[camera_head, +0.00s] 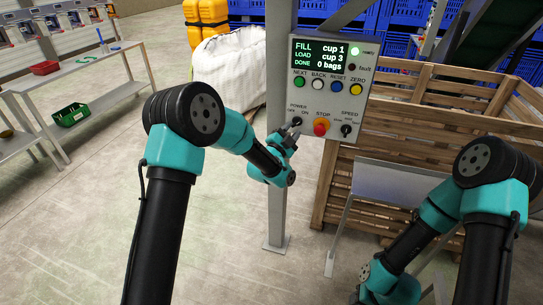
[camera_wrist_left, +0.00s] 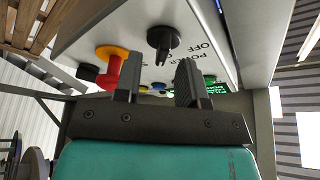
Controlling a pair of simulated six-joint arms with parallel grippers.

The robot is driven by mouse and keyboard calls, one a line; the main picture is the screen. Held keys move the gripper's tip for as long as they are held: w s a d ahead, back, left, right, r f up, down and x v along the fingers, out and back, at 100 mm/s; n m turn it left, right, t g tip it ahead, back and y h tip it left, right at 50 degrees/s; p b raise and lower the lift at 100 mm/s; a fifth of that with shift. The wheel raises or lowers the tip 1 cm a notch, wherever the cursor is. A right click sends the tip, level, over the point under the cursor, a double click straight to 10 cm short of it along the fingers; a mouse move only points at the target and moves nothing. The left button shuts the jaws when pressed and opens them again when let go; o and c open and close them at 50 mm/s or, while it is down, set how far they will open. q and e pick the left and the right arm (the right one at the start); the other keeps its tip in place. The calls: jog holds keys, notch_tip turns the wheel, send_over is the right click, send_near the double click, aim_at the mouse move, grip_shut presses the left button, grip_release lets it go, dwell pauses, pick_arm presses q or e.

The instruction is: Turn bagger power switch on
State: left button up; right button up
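The grey control box (camera_head: 333,85) is mounted on a post. Its black power knob (camera_head: 297,121) sits at the lower left under the POWER, OFF and ON labels, close to my left gripper (camera_head: 290,131). In the left wrist view the box appears upside down, and the power knob (camera_wrist_left: 163,40) shows just beyond the gap between the two fingertips of my left gripper (camera_wrist_left: 157,72). The fingers are apart with nothing between them, and no contact is visible. Which way the knob points is hard to tell. My right arm hangs low at the right; its fingers are not clear.
The red stop button (camera_head: 321,126) on its yellow base and the black speed knob (camera_head: 346,130) are right of the power knob. The display (camera_head: 319,56) is lit, as is a green ready lamp (camera_head: 355,51). A wooden crate (camera_head: 420,140) stands behind.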

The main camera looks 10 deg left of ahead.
pick_arm(q)
jog(key=v, duration=1.5)
jog(key=shift+a, duration=0.2)
jog(key=s+a+f+n+g+y, duration=0.1)
jog(key=s+a+f+n+g, duration=0.15)
jog(key=f, duration=0.45)
jog(key=s+a+f+n+g+y, duration=0.2)
jog(key=f+n+g, duration=0.1)
jog(key=f, duration=0.3)
jog(key=s+a+f+n+g+y, duration=0.1)
jog(key=s+a+f+n+g, duration=0.15)
jog(key=f, duration=0.45)
jog(key=s+a+f+n+g, duration=0.1)
jog(key=s+f+n+g, duration=0.3)
jog(key=s, duration=0.6)
jog(key=s+a+f+n+g, duration=0.2)
jog(key=s+f+n+g, duration=0.2)
jog(key=s, duration=0.6)
notch_tip(320, 180, down, 3)
jog(key=shift+a+f+g+y, duration=0.1)
jog(key=shift+a+g+y, duration=0.25)
jog(key=shift+g, duration=0.75)
jog(key=shift+w+d, duration=0.1)
